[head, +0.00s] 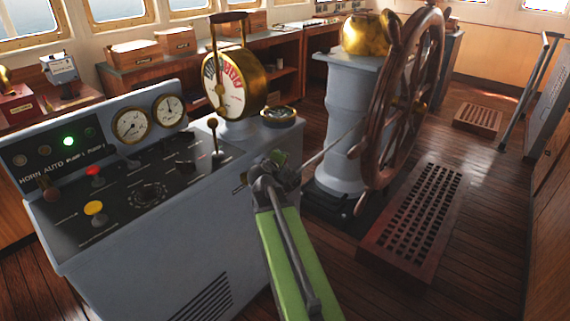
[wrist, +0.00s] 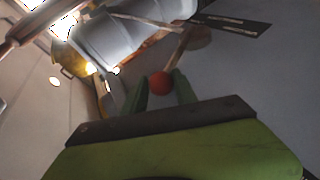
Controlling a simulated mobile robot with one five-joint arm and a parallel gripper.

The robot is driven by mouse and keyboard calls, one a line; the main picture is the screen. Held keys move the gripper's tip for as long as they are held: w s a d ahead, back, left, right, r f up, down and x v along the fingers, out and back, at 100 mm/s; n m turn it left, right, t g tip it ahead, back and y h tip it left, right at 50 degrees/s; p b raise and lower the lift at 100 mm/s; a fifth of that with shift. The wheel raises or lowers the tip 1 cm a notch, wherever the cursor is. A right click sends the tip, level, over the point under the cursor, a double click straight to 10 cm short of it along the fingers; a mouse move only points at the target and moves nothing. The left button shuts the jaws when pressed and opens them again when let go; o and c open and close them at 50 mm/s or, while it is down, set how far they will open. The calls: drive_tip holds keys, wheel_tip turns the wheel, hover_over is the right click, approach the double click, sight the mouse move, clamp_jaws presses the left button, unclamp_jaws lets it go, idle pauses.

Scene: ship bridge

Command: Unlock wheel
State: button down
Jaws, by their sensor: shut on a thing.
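The wooden ship's wheel (head: 405,105) stands upright at a pale grey pedestal (head: 350,110) with a brass top. In the wrist view a red ball knob (wrist: 160,83) sits between the two green fingers of my gripper (wrist: 161,92). A short brownish rod (wrist: 180,48) runs from behind the knob to a round base. My gripper (head: 279,158) shows in the head view just right of the console's edge, left of the pedestal. It is shut on the red knob. The knob itself is hidden in the head view.
A grey control console (head: 190,230) with gauges, buttons and a brass telegraph (head: 225,85) stands close on the left. A thin rod (head: 330,150) slants between gripper and wheel.

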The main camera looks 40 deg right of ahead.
drive_tip(key=shift+w+a+f+t+h+b, duration=0.15)
drive_tip(key=shift+a+h+b, duration=0.05)
drive_tip(key=shift+a+b, duration=0.2)
drive_tip(key=shift+w+a+f+t+h+b, duration=0.1)
drive_tip(key=shift+a+f+t+h+b, duration=0.1)
drive_tip(key=shift+a+b, duration=0.2)
drive_tip(key=shift+r, duration=0.1)
drive_tip(key=c, duration=1)
unclamp_jaws()
drive_tip(key=shift+w, duration=0.1)
drive_tip(key=shift+d, duration=0.15)
drive_tip(key=shift+s, duration=0.2)
